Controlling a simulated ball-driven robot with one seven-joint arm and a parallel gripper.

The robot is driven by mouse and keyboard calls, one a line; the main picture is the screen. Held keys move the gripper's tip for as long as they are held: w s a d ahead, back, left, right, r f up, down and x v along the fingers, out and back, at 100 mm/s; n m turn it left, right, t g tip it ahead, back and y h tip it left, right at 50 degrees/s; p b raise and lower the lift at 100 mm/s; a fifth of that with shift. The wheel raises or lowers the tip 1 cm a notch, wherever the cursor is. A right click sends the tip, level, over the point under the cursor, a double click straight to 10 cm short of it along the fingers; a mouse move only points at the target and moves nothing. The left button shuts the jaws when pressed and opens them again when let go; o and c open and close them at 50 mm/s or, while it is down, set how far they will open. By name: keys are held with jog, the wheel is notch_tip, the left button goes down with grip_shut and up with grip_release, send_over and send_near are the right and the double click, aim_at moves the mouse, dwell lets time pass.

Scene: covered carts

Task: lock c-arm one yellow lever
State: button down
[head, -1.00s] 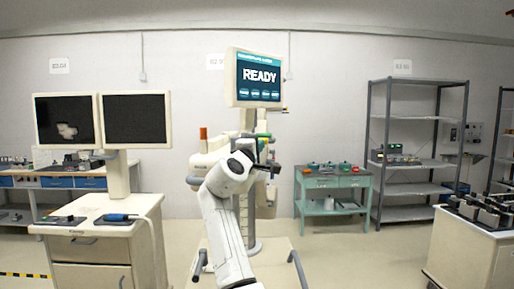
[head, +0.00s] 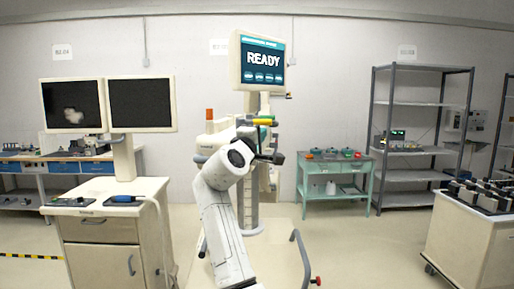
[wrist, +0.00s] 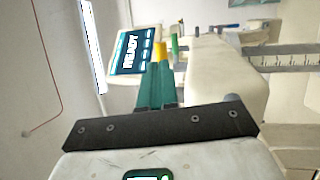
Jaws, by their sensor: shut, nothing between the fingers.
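The c-arm machine is pale, with a READY screen (head: 261,62) on top; the screen also shows in the wrist view (wrist: 132,50). A yellow lever-like piece (wrist: 161,50) stands just beyond my fingertips in the wrist view, with a green piece (wrist: 174,45) to its right. My gripper (wrist: 156,68) has teal fingers, shut and empty, close to the yellow piece. I cannot tell whether they touch. In the head view my arm hides much of the machine.
A cart with two dark monitors (head: 108,104) stands at the left. A teal table (head: 334,168) and grey metal shelves (head: 417,140) stand at the back right. A pale cart (head: 470,235) with black parts is at the right. A rail with a red knob (head: 316,280) is low in front.

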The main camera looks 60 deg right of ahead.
jog(key=s+b+v, duration=0.1)
jog(key=v, duration=0.5)
jog(key=shift+s, duration=0.25)
jog(key=s+a+f+t+y, duration=0.1)
jog(key=a+f+y, duration=0.3)
jog(key=f, duration=0.8)
jog(key=s+a+f+t+y, duration=0.1)
jog(key=a+f+y, duration=0.25)
jog(key=f, duration=0.95)
jog(key=s+a+f+t+y, duration=0.1)
jog(key=a+f+y, duration=0.3)
jog(key=f, duration=0.8)
jog(key=s+a+f+m+g+y, duration=0.2)
jog(key=s+a+f+g+y, duration=0.3)
jog(key=s+a+f, duration=1.5)
jog(key=s+a+y, duration=0.1)
jog(key=s+y, duration=0.2)
jog(key=shift+s, duration=0.25)
